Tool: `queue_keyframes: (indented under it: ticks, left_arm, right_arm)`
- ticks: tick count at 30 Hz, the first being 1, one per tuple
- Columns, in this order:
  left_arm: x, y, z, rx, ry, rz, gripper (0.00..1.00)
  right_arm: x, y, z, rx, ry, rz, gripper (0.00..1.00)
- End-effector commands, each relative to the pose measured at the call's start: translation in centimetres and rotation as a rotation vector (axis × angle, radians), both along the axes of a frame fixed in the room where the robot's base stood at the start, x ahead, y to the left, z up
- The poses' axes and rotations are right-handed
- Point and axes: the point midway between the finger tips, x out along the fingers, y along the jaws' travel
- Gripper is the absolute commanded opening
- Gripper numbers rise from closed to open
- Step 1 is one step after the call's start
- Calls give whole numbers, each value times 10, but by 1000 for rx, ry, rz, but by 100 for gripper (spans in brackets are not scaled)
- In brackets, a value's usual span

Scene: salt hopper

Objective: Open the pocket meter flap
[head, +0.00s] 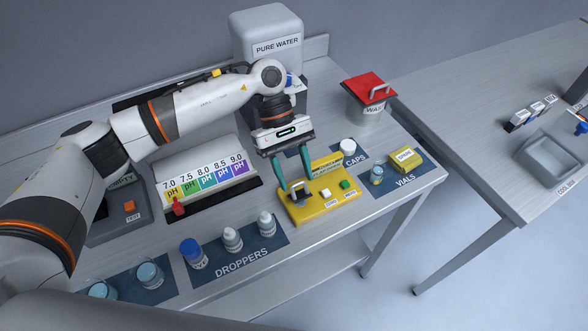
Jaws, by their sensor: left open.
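The yellow pocket meter (326,206) lies on the table in the head view, with a white button and a green button on its face. A dark piece with a pale middle, apparently the flap (299,197), is at its left end; I cannot tell whether it is raised or closed. My left gripper (296,187) points down over that end, its two teal fingers open and apart on either side of the dark piece. Whether they touch it is unclear. The fingers partly hide the meter's back edge. My right gripper is not in view.
Dropper bottles (232,239) stand in front on a blue mat. A pH colour chart (206,174) is to the left. A white cap (348,146), a vial (377,175) and a yellow box (405,160) are to the right. A red-lidded waste bin (368,112) and a pure water tank (266,32) stand behind.

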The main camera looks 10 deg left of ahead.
Motion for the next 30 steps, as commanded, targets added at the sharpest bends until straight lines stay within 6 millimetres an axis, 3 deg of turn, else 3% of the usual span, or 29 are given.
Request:
queue_keyframes:
  ticks: [7, 21, 30]
  left_arm:
    - [11, 7, 14, 0, -3, 1, 46]
    - [52, 37, 87, -1, -2, 1, 46]
    - [57, 42, 98, 0, 0, 0, 46]
  right_arm:
    - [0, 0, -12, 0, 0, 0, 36]
    - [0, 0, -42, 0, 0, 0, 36]
    - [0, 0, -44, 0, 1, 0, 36]
